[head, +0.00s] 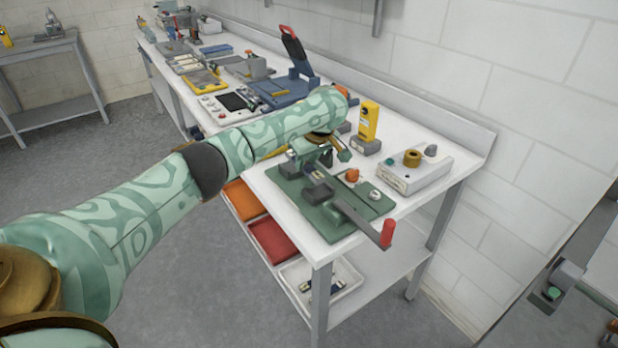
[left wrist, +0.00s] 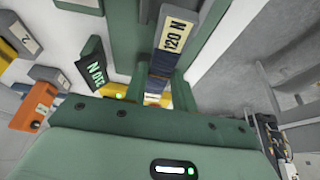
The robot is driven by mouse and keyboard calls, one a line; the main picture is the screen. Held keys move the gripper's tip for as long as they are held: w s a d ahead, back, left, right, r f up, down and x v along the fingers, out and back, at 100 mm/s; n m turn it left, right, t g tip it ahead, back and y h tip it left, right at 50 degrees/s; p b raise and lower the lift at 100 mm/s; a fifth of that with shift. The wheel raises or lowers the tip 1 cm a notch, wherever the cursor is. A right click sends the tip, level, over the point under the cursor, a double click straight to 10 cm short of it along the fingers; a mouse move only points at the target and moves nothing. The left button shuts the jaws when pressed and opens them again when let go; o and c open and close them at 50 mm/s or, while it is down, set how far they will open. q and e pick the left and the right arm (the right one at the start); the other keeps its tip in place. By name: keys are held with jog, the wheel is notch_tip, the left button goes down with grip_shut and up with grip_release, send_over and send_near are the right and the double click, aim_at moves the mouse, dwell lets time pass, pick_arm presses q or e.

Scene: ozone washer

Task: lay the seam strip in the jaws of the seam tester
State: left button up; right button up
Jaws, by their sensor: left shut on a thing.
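The seam tester (head: 325,212) is a green base plate with a grey lever ending in a red handle (head: 387,233), at the near end of the bench. My left gripper (head: 310,158) hangs over its far part. In the left wrist view, the left gripper (left wrist: 158,82) is shut on a dark blue strip (left wrist: 158,64), which I take for the seam strip. The tester's green plate (left wrist: 122,35) lies below. The arm hides much in the head view; whether the strip touches the jaws is unclear. My right gripper is not in view.
A white box with a brass roll (head: 412,178) and a yellow device (head: 368,122) stand behind the tester. Several tools crowd the bench (head: 450,152) farther back. Orange and red trays (head: 272,242) sit on the shelf below.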

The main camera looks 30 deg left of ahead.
aim_at(309, 166)
pick_arm(q)
notch_tip(309, 166, down, 4)
jog(key=shift+w+r+b, duration=0.1)
jog(key=shift+r+b, duration=0.15)
jog(key=shift+b, duration=0.5)
jog(key=shift+r, duration=0.15)
jog(key=o, duration=1)
jog(key=p+v, duration=0.7)
jog(key=v, duration=0.3)
jog(key=shift+r, duration=0.4)
jog(key=shift+d+r+p, duration=0.35)
jog(key=shift+r, duration=0.2)
